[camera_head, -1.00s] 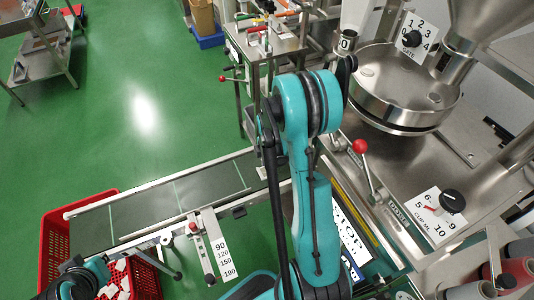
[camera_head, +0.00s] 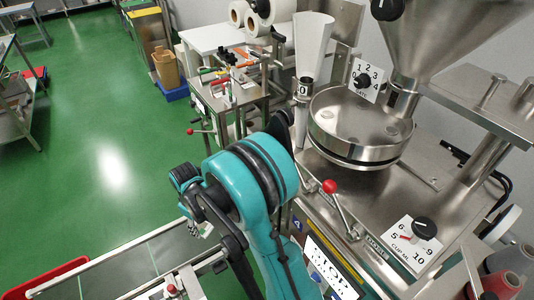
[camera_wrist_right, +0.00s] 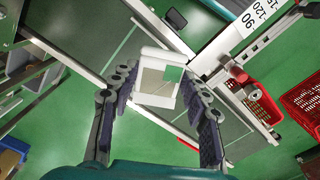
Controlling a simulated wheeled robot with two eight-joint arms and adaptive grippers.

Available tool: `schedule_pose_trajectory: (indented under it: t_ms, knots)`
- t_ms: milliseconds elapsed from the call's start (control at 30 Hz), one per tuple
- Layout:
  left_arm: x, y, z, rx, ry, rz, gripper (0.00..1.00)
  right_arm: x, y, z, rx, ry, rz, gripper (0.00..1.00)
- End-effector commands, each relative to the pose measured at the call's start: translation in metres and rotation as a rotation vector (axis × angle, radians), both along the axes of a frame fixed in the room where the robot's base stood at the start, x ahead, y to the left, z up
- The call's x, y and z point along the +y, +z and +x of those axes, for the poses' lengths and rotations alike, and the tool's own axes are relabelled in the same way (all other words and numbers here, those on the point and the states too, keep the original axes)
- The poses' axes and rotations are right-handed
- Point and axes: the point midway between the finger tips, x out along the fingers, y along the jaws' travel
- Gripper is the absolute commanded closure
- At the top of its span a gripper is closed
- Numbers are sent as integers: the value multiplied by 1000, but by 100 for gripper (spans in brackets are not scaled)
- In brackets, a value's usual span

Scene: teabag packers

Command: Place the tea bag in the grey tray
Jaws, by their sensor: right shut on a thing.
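The tea bag (camera_wrist_right: 158,76) is white with a small green patch and shows at the middle of the right wrist view, between the fingers. My right gripper (camera_wrist_right: 160,98) is shut on it. In the head view the right gripper (camera_head: 203,222) hangs at the lower middle, with a small pale bit of the tea bag (camera_head: 206,231) showing at its tip. It is above the conveyor's right end, apart from the green floor. My left gripper is not in view.
The conveyor (camera_head: 140,262) crosses the lower left, with a red crate (camera_head: 45,279) beside it. The steel filling machine (camera_head: 362,125) and its red-knobbed lever (camera_head: 330,187) stand close on the right. A steel bench (camera_head: 232,92) stands behind. Green floor (camera_head: 100,130) is open at left.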

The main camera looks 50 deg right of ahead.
Motion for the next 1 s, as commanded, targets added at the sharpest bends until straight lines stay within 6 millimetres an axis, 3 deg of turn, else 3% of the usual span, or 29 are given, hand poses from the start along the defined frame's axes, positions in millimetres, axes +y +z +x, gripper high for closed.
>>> schedule_pose_trajectory:
  t_ms: [33,167,367,467,667,800,1000]
  knots:
    - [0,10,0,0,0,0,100,3,15,6,0,-35,0,61]
    - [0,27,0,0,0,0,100,-12,37,21,0,-34,0,61]
    - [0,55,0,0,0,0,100,-57,68,43,0,95,0,61]
    - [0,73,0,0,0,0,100,-92,86,53,0,201,0,61]
    - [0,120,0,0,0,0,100,-190,131,65,0,492,0,61]
    - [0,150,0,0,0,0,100,-260,159,61,0,706,0,61]
    - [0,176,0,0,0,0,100,-332,182,45,0,929,0,61]
